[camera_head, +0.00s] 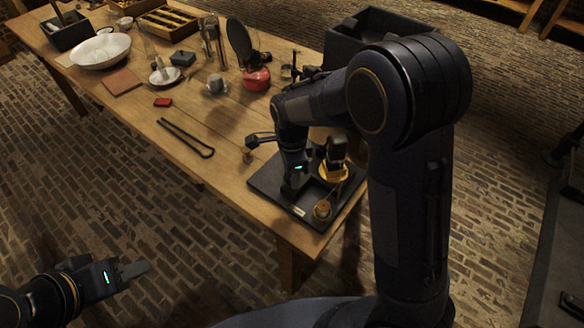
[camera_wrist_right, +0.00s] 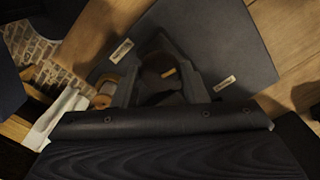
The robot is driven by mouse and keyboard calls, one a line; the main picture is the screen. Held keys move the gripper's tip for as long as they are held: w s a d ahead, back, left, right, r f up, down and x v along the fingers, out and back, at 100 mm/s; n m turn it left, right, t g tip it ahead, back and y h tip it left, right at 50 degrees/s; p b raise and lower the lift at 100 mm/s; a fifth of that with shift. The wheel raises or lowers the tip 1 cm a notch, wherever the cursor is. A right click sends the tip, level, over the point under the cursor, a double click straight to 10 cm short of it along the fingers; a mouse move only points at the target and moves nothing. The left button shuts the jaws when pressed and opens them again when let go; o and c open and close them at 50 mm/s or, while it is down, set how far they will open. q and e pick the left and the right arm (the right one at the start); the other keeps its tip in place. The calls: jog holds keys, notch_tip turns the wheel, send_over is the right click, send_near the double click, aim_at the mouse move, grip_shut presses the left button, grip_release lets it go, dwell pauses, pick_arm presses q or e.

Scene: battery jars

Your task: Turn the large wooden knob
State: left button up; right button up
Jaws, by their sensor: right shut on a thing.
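My right gripper (camera_wrist_right: 157,78) reaches down over a black board (camera_wrist_right: 245,52) and is shut on a dark brown round knob (camera_wrist_right: 154,66), which I take for the large wooden knob. In the head view my right gripper (camera_head: 294,188) stands over the left part of the board (camera_head: 268,181), and its hand hides the knob there. My left gripper (camera_head: 135,269) is low at the left, away from the table. Its fingers overlap in sight, so their gap cannot be judged.
A smaller wooden piece (camera_head: 322,209) sits at the board's front corner. A yellow-based device (camera_head: 334,172) stands right of my gripper. Black tongs (camera_head: 187,138), a red burner (camera_head: 257,79), a white bowl (camera_head: 100,51) and a dark crate (camera_head: 345,40) are farther along the table.

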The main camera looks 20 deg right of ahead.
jog(key=shift+m, duration=0.6)
jog(key=o, duration=1)
jog(key=shift+r, duration=0.1)
notch_tip(320, 180, up, 8)
jog(key=shift+f+p, duration=0.15)
jog(key=shift+p, duration=0.2)
